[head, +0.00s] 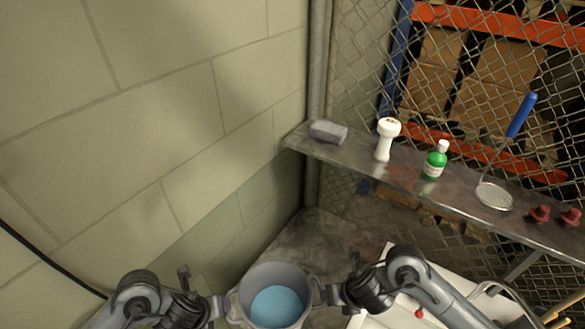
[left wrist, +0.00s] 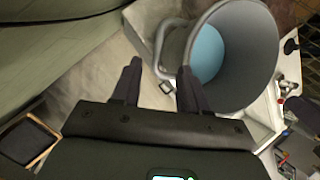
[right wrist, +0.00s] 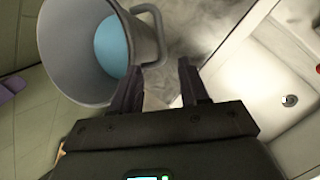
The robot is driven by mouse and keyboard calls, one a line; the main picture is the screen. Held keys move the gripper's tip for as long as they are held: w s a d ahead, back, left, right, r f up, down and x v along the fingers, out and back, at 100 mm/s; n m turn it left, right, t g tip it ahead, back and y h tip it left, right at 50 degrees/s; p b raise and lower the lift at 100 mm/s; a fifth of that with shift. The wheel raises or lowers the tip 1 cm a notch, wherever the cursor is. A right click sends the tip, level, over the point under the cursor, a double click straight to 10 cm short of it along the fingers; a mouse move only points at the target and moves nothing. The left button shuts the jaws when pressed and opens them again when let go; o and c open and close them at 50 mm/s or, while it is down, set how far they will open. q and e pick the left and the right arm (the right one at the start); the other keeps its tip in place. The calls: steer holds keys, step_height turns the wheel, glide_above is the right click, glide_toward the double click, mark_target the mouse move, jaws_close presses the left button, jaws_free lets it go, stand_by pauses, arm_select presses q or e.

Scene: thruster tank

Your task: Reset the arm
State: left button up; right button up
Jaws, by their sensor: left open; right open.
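A grey pot (head: 275,270) with blue liquid (head: 277,307) inside is at the bottom middle of the head view. My left gripper (head: 222,306) is at its left side and my right gripper (head: 328,294) at its right side. In the left wrist view, the open fingers (left wrist: 160,88) point towards the pot's looped handle (left wrist: 165,50), with nothing clearly clamped. In the right wrist view, the open fingers (right wrist: 160,88) point towards the other handle (right wrist: 153,35). The pot's underside is hidden, so I cannot tell what it rests on.
A metal shelf (head: 395,178) along the mesh fence holds a grey block (head: 328,132), a white dumbbell-shaped object (head: 386,140), a green bottle (head: 435,162), a blue-handled strainer (head: 494,195) and red knobs (head: 540,214). A white basin (right wrist: 290,75) lies right of the pot. A block wall stands left.

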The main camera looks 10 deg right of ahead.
arm_select(q)
steer(key=s+d+r+n+t+h+p, duration=0.25)
steer(key=s+d+r+n+p, duration=0.3)
steer(key=d+n, duration=0.5)
arm_select(e)
steer(key=s+a+r+m+t+y+b, duration=0.1)
steer(key=s+a+r+m+t+y, duration=0.3)
steer(key=a+m, duration=0.6)
arm_select(q)
steer(key=s+a+r+n+g+y+p, duration=0.1)
steer(key=s+a+n+g+y+p, duration=0.2)
steer(key=s+a+n, duration=1.2)
steer(key=a+n+y+p, duration=0.1)
steer(key=n, duration=0.5)
steer(key=shift+s+a+r+n+p, duration=0.2)
steer(key=shift+s+a+n+p, duration=0.05)
steer(key=shift+s+n+p, duration=0.15)
arm_select(e)
steer(key=s+d+r+m+g+h, duration=0.3)
steer(key=s+d+m+h, duration=0.3)
steer(key=s+d+m, duration=1)
steer(key=s+m+g, duration=0.1)
steer(key=m, duration=0.7)
steer(key=shift+s+d+g, duration=0.3)
